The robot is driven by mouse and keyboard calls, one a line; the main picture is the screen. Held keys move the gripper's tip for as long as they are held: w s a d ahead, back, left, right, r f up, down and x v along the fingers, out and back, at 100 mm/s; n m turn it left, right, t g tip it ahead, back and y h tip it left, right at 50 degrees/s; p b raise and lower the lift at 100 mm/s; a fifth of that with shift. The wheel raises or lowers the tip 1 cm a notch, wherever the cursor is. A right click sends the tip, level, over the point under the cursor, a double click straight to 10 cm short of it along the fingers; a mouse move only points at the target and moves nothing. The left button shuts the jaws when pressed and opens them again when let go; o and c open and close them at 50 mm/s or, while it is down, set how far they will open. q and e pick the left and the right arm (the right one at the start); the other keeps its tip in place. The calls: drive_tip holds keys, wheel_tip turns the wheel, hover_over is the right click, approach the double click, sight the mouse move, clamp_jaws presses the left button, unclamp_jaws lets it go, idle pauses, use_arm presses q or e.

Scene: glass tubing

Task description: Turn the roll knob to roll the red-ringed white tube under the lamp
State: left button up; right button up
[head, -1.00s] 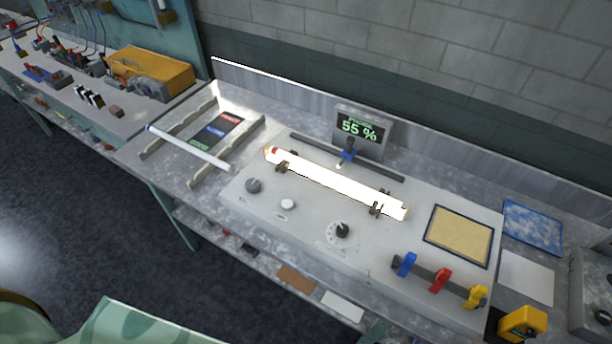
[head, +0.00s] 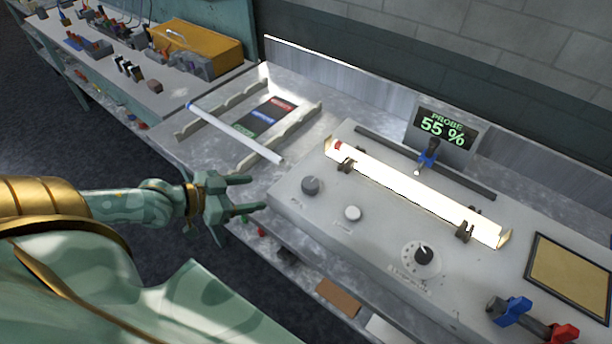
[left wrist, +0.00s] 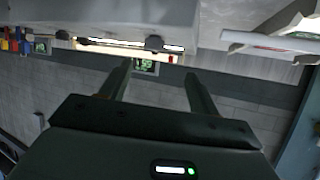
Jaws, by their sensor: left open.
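The white tube (head: 405,189) glows brightly and lies across two dark supports on the grey console. Its red ring (head: 338,146) shows near the left end. A dark grey knob (head: 310,185) is at the console's left. A black dial knob (head: 424,255) with a marked scale is nearer its front middle. Their small labels are too blurred to tell which is the roll knob. My left gripper (head: 257,194) is open and empty, to the left of the grey knob and apart from it. In the left wrist view its fingers (left wrist: 159,70) also stand apart. My right gripper is not in view.
A probe display (head: 445,128) reads 55 % behind a blue-bodied probe (head: 428,157). A white button (head: 352,213) sits between the knobs. A rack (head: 192,130) holds another white tube (head: 232,132) at left. Blue and red levers (head: 515,310) stand front right.

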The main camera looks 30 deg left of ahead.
use_arm(q)
drive_tip(key=d+r, duration=0.1)
drive_tip(key=b, duration=0.3)
approach(310, 183)
drive_tip(key=f, duration=0.1)
drive_tip(key=shift+n, duration=0.3)
drive_tip(key=x, duration=0.3)
drive_tip(key=b+x, duration=0.1)
drive_tip(key=x, duration=0.2)
drive_tip(key=b+x, duration=0.1)
drive_tip(key=x, duration=0.2)
drive_tip(key=shift+w+d+r, duration=0.15)
drive_tip(key=shift+w+r, duration=0.1)
drive_tip(key=shift+w, duration=0.25)
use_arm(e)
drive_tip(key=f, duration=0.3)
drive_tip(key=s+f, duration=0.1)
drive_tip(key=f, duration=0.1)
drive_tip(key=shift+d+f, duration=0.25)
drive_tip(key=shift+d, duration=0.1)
use_arm(q)
drive_tip(key=c, duration=0.9)
drive_tip(key=shift+c, duration=0.3)
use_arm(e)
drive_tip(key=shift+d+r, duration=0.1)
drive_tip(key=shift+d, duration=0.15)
